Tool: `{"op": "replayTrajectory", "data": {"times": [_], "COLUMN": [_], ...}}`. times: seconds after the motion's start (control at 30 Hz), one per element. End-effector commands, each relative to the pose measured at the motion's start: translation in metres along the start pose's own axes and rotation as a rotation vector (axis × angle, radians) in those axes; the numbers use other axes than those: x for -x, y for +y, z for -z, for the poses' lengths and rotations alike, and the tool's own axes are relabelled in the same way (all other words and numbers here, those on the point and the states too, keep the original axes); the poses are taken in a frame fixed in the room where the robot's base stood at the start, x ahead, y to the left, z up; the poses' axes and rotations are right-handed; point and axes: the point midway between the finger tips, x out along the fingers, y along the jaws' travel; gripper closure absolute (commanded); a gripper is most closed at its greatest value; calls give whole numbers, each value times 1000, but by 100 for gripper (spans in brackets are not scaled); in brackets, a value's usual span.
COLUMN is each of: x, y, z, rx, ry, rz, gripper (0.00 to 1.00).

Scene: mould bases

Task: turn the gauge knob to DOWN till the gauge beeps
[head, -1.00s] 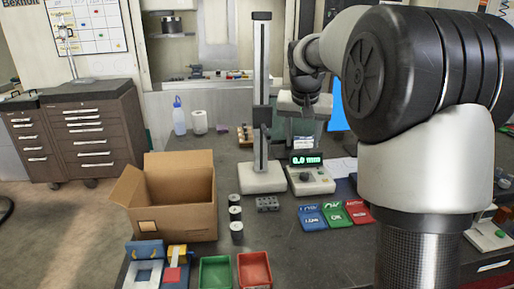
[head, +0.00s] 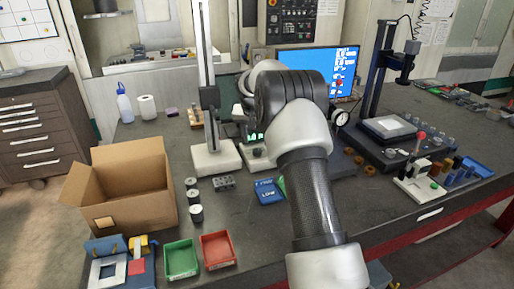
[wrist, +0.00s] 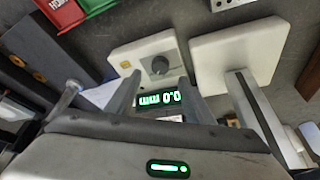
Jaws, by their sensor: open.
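The gauge is a white box (wrist: 120,58) with a grey, round knob (wrist: 160,66) and a green lit display (wrist: 160,98) that reads 0.0 mm, upside down in the wrist view. No DOWN mark is readable.
The gauge stand (head: 217,162), with its tall column, stands close beside the gauge. A cardboard box (head: 125,205), black cylinders (head: 195,215), a green tray (head: 181,260) and a red tray (head: 217,250) are at left. A blue LOW bin (head: 268,192) lies in front. A monitor (head: 340,68) stands behind.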

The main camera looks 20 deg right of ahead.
Motion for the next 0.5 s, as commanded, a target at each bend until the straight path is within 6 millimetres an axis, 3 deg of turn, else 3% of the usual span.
{"op": "replayTrajectory", "data": {"times": [0.2, 0.5], "x": [-43, -69], "y": [0, 0], "z": [0, 0], "rx": [0, 0], "ry": [-2, 0], "rz": [0, 0], "gripper": [52, 52]}}
